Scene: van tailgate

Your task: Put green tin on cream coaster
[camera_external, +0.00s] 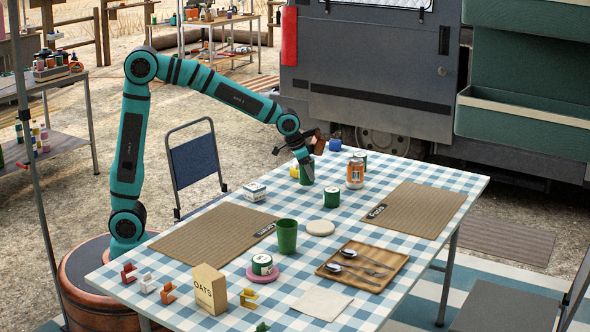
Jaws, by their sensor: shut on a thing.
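My gripper (304,159) is over the far left part of the table, shut on a green tin (307,175). The tin looks upright; its top is hidden by the jaws, and I cannot tell whether its base touches the cloth. The cream coaster (320,228) is a pale round disc lying flat and bare near the table's middle, nearer the camera and slightly right of my gripper. Another green tin with a white label (332,199) stands between them. A white-labelled green tin (262,266) stands on a pink coaster (282,278).
A green cup (287,236) stands left of the cream coaster. An orange can (355,173) and a further tin (361,156) stand right of my gripper. A wooden cutlery tray (394,262), two brown mats (204,255) and an oats box (210,289) also occupy the checked table.

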